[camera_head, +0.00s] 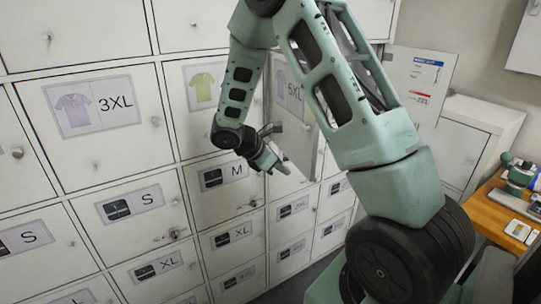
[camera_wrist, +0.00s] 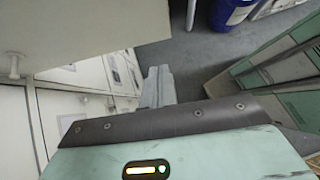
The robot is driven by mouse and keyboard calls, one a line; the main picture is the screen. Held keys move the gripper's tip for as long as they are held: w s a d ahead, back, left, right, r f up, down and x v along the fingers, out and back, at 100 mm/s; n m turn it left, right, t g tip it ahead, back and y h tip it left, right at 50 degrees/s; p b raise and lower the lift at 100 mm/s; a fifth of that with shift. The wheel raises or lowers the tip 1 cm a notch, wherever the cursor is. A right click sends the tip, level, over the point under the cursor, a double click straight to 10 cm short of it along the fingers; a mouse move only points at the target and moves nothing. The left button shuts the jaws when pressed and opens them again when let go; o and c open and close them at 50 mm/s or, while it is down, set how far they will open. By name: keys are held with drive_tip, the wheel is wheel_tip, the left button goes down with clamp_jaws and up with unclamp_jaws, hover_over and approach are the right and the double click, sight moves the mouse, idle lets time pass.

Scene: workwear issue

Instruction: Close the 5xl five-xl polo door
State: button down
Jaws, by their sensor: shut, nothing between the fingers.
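The 5XL polo door (camera_head: 289,92) bears a purple polo picture and stands in the upper locker row. It appears swung partly open, and my arm hides part of it. My gripper (camera_head: 282,168) is shut and empty, close to the door's lower part; I cannot tell whether they touch. In the wrist view my gripper (camera_wrist: 158,86) points past a large pale panel at upper left, which looks like a door, though no label shows there.
Closed locker doors surround it: a 3XL door (camera_head: 140,138), a green-polo door (camera_head: 188,125) and an M door (camera_head: 212,205) below. A white cabinet (camera_head: 475,135) and a wooden bench (camera_head: 500,220) stand right. A blue container (camera_wrist: 228,14) stands on the grey floor.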

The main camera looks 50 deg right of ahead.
sight(306, 173)
drive_tip(key=d, duration=0.1)
drive_tip(key=s+d+p, duration=0.1)
drive_tip(key=d, duration=0.1)
drive_tip(key=s+d+f+p, duration=0.1)
drive_tip(key=shift+d, duration=0.4)
drive_tip(key=shift+d+f, duration=0.1)
